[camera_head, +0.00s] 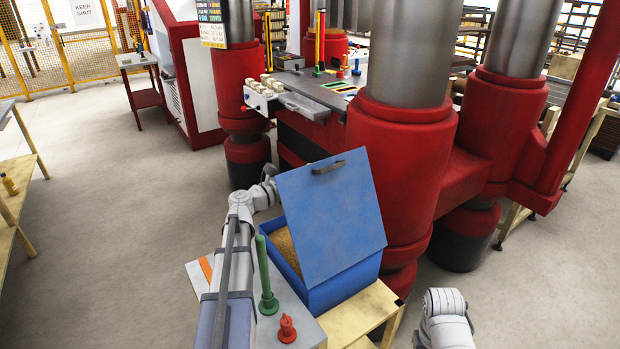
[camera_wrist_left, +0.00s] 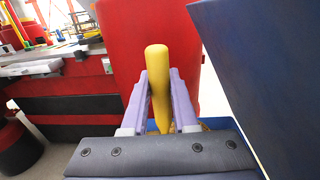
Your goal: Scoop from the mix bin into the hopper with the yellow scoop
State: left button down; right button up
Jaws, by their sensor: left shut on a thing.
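The mix bin (camera_head: 341,289) is a blue box with grainy brown mix (camera_head: 284,243) inside. Its blue lid (camera_head: 333,216) stands raised and tilted, and shows as a dark blue panel at the right of the left wrist view (camera_wrist_left: 262,75). My left arm reaches to the bin's far side, where the lid hides the gripper in the head view. In the left wrist view, my left gripper (camera_wrist_left: 161,82) is shut on the yellow scoop's handle (camera_wrist_left: 158,62). The scoop's bowl is hidden. My right gripper is out of view. I cannot pick out the hopper with certainty.
A red press with thick columns (camera_head: 402,180) stands close behind and right of the bin. A green post (camera_head: 265,262) and a red knob (camera_head: 287,329) stand on the grey surface beside the bin. Open floor (camera_head: 110,220) lies to the left.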

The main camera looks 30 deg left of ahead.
pick_arm(q)
jog(key=shift+r+p, duration=2.15)
jog(key=shift+r, duration=0.25)
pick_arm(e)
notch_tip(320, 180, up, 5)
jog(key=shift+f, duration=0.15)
pick_arm(q)
jog(key=shift+s, duration=0.1)
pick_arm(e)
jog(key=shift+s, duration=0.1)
